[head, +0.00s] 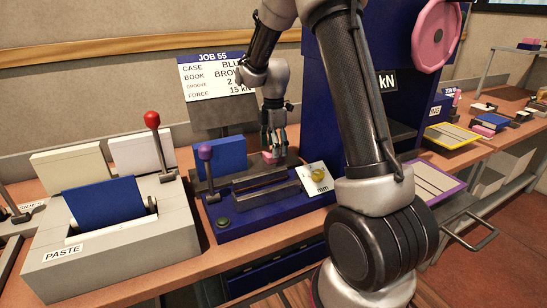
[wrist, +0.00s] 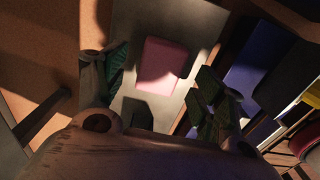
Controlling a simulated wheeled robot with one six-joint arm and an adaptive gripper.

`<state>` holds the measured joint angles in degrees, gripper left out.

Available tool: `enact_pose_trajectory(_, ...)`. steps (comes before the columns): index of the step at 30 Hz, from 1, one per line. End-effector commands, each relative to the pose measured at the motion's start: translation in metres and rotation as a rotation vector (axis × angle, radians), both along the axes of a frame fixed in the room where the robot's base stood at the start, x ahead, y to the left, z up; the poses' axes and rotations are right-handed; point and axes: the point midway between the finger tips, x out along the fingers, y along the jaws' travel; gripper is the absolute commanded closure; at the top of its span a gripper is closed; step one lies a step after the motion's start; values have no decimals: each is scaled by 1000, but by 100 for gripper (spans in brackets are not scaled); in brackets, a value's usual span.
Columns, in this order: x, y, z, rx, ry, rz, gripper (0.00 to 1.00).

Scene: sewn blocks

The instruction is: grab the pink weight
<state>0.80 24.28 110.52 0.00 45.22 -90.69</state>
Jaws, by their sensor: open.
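The pink weight (wrist: 162,66) shows in the wrist view as a pink block on a grey surface. It lies ahead of and between the fingers of my gripper (wrist: 158,95), which are spread apart with green pads. A gap shows on each side of the block, and I cannot tell how far below the fingertips it is. In the head view my gripper (head: 274,145) points down above the pink weight (head: 271,157), at the back of the blue machine (head: 235,218). Only a small part of the weight shows there.
A purple-knobbed lever (head: 205,153) and a blue board (head: 219,158) stand left of my gripper. A dial card (head: 318,178) is in front right. A paste machine (head: 118,226) with a red-knobbed lever (head: 153,120) is at left. A tall blue press (head: 330,90) stands at right.

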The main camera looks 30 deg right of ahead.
Motion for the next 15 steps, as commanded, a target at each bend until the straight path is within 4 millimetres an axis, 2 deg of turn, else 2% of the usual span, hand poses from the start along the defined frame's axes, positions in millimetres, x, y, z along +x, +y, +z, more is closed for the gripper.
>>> enact_pose_trajectory(3,-1,1,-18,0,3,-1,30)
enact_pose_trajectory(6,0,1,-25,0,1,-1,30)
enact_pose_trajectory(13,0,1,-26,0,0,-1,30)
enact_pose_trajectory(15,0,1,-26,0,0,-1,43)
